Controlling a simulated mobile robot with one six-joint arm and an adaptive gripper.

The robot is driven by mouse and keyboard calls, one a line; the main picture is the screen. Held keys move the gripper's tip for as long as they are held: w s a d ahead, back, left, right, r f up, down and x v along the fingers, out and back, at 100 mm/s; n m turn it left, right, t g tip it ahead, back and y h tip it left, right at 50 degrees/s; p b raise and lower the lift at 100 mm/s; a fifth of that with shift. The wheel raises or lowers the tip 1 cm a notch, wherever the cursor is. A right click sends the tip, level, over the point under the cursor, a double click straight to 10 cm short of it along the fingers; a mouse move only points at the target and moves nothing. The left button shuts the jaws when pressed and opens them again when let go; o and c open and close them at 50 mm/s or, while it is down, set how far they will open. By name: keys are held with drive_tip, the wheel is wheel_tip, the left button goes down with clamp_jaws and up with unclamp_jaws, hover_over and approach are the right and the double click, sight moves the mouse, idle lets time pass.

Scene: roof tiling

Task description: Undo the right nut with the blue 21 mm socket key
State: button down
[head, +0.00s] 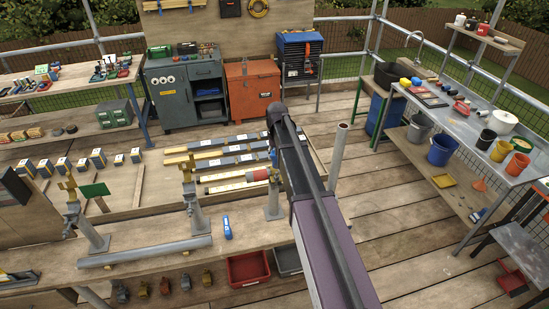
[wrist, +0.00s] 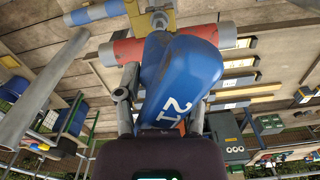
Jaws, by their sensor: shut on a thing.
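My gripper (wrist: 160,112) is shut on the blue socket key (wrist: 183,75), which is marked 21 and fills the middle of the wrist view. The key's far end points at a metal bolt end (wrist: 158,20) by a yellow clamp (wrist: 150,8). I cannot tell whether the socket sits on the nut, as the key hides that spot. A tube with red bands (wrist: 125,50) runs crosswise behind the key. In the head view my arm covers the gripper and most of the key; the red band (head: 257,175) shows just left of the arm.
On the bench, two posts with yellow clamps stand at left (head: 70,190) and middle (head: 188,170); another post (head: 273,205) stands by my arm. A grey tube (head: 145,250) and a small blue object (head: 227,228) lie on the bench. An upright pipe (head: 338,150) is right of my arm.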

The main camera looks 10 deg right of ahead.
sight(277, 167)
drive_tip(key=shift+f+b, duration=0.25)
drive_tip(key=shift+b, duration=0.1)
idle(0.6)
drive_tip(key=shift+f+b, duration=3.3)
drive_tip(key=n, duration=0.3)
drive_tip(key=shift+r, duration=0.15)
drive_tip(key=n, duration=0.8)
drive_tip(key=shift+w+n, duration=0.1)
drive_tip(key=shift+n, duration=1.9)
drive_tip(key=shift+m, duration=0.4)
drive_tip(key=shift+r+p, duration=0.2)
drive_tip(key=shift+p, duration=0.2)
